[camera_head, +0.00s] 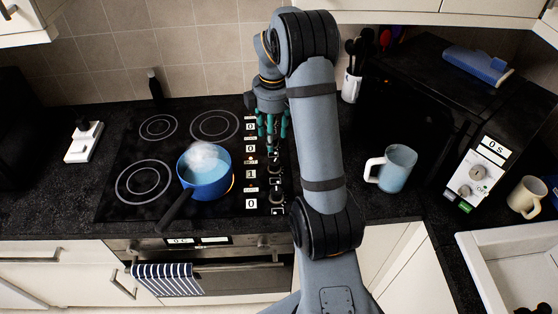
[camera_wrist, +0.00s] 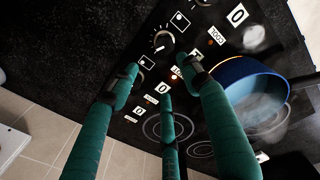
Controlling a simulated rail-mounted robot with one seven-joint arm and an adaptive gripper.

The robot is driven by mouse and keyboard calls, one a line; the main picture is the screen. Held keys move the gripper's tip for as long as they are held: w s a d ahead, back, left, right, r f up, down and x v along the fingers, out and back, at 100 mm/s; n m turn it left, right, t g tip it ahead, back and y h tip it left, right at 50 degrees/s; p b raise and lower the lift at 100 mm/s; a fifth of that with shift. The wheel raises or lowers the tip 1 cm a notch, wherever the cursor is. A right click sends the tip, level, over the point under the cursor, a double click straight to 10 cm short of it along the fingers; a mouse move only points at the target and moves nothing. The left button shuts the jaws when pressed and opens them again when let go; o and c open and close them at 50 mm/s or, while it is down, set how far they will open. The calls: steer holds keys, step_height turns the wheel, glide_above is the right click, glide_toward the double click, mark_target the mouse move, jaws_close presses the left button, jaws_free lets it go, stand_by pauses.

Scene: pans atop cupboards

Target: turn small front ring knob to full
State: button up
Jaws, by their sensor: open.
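The black hob (camera_head: 120,205) has a column of knobs along its right side, with number labels reading 0, 0, 1, 0 from back to front. A blue pan (camera_head: 207,190) with pale contents and white steam covers the front right ring; a little orange glow shows at its edge. My gripper (camera_head: 277,138) hangs over the back part of the knob column, its green fingers apart. In the wrist view my gripper (camera_wrist: 157,75) is open and empty. A knob (camera_wrist: 163,41) lies just beyond the fingertips; other knobs are partly hidden behind the fingers. I cannot tell which knob serves which ring.
The pan's dark handle (camera_head: 174,212) points to the front left. A pale blue mug (camera_head: 393,168) stands right of my arm. A utensil pot (camera_head: 351,86) is behind, and a black box-like appliance (camera_head: 430,95) with a control panel is at right. A striped towel (camera_head: 166,279) hangs below the hob.

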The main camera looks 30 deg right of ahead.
mark_target(274, 162)
steer(key=f+n, duration=0.2)
steer(key=f, duration=0.1)
steer(key=s+f+n, duration=0.1)
steer(key=f, duration=0.3)
steer(key=f+n+p, duration=0.1)
steer(key=f+n, duration=0.1)
steer(key=f, duration=0.1)
steer(key=shift+s+a+f+n+g, duration=0.1)
steer(key=shift+s+f+n+g, duration=0.1)
steer(key=shift+s+n+g, duration=0.15)
steer(key=c, duration=1.1)
steer(key=shift+c, duration=0.2)
